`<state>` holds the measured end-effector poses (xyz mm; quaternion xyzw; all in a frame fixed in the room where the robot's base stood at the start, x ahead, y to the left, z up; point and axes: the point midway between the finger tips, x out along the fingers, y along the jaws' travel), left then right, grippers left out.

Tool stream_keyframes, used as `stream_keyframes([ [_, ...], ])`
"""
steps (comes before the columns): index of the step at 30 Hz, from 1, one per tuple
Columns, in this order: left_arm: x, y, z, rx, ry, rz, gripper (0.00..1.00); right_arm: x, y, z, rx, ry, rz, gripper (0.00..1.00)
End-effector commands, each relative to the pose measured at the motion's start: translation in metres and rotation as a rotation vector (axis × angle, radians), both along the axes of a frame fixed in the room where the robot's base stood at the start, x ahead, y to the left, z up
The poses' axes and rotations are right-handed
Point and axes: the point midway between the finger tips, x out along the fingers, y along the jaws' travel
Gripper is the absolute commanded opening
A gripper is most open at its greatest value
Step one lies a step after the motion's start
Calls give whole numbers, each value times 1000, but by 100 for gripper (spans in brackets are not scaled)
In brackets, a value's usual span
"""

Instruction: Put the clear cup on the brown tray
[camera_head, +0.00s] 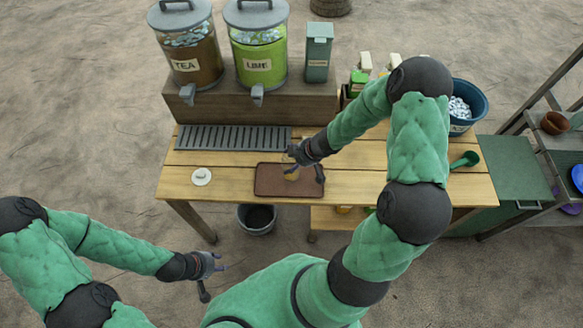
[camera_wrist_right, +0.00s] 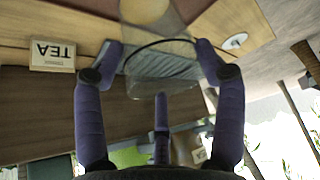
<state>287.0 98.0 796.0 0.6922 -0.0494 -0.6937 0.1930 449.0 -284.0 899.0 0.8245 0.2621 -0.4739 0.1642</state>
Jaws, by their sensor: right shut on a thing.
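The brown tray (camera_head: 264,187) lies flat on the wooden table, near its front edge. My right gripper (camera_head: 305,174) is over the tray, shut on the clear cup (camera_head: 292,174). My left gripper (camera_head: 213,279) is open and empty, low in front of the table.
A grey drip grate (camera_head: 230,138) lies behind the tray, below the tea dispenser (camera_head: 188,55) and lime dispenser (camera_head: 258,50). A white lid-like disc (camera_head: 201,177) lies left of the tray. A green scoop (camera_head: 465,159) and blue bucket (camera_head: 468,100) are at the right.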

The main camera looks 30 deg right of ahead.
Motion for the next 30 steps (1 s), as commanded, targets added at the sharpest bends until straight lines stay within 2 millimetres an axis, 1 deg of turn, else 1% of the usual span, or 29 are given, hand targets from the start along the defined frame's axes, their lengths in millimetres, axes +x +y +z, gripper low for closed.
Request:
stream_keyframes([
  [5, 0, 0, -9, 0, -1, 0, 40, 10, 5, -15, 2, 0, 2, 18],
  [9, 0, 0, -23, 0, 0, 0, 40, 8, 4, -34, 0, 0, -1, 18],
  [12, 0, 0, -27, 0, 0, 0, 40, 8, 4, -41, 0, 0, -1, 18],
  [21, 0, 0, -26, 0, -1, 0, 40, 8, 4, -40, 0, 0, 0, 18],
  [26, 0, 0, -29, 0, -1, 0, 40, 8, 4, -45, 1, 1, 0, 18],
  [27, 0, 0, -28, 0, -1, 0, 40, 8, 4, -44, 1, 1, 0, 82],
  [28, 0, 0, -28, 0, -1, 0, 40, 8, 4, -44, 1, 1, 0, 91],
  [29, 0, 0, -28, 0, -1, 0, 40, 8, 4, -44, 1, 1, 0, 95],
  [30, 0, 0, -28, 0, -1, 0, 40, 8, 4, -44, 1, 1, 0, 95],
])
